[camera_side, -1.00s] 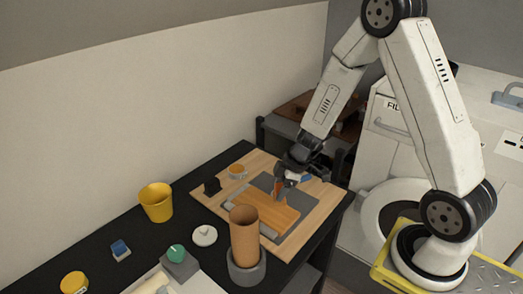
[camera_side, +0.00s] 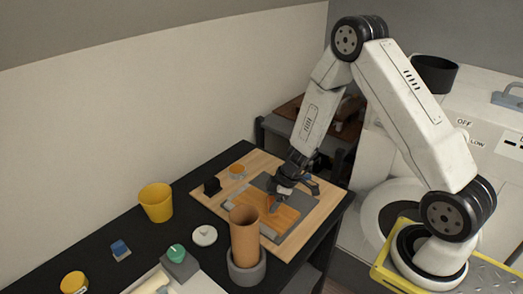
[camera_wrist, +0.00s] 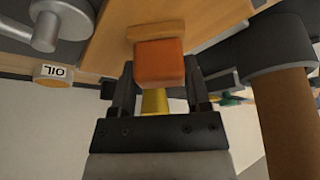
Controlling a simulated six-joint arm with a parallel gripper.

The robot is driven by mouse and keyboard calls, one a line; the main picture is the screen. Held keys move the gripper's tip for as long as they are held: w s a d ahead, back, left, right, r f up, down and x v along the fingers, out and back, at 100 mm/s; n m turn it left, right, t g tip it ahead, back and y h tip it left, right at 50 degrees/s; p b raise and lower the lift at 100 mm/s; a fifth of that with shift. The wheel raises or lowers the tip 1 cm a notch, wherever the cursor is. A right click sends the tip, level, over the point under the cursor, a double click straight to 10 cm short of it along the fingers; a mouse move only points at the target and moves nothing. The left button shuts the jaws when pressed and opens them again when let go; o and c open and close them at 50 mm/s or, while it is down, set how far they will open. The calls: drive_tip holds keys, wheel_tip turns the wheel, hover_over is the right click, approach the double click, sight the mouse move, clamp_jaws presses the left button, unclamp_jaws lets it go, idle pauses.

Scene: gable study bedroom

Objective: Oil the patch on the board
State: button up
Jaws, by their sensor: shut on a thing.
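The wooden board (camera_side: 289,214) lies on a grey mat on a larger pale wood panel. It also fills the top of the wrist view (camera_wrist: 107,42). My gripper (camera_side: 276,199) is low over the board. In the wrist view my gripper (camera_wrist: 158,80) is shut on an orange-red block (camera_wrist: 160,62) with a tan pad (camera_wrist: 155,32) at its far end. The pad is at or close to the board; I cannot tell if it touches. A small tin marked OIL (camera_wrist: 53,76) stands beyond the board, also in the side view (camera_side: 237,171). I cannot make out the patch's edges.
A tall brown cylinder (camera_side: 244,237) in a grey holder stands close to the board's near side. A grey clamp (camera_wrist: 62,22) is at the board's edge. A yellow cup (camera_side: 156,203), a white disc (camera_side: 204,235) and a green-knobbed item (camera_side: 176,252) stand left.

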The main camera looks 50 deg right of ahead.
drive_tip(key=shift+w, duration=4.2)
drive_tip(key=shift+s, duration=5.35)
wheel_tip(320, 180, up, 8)
drive_tip(key=shift+d, duration=0.1)
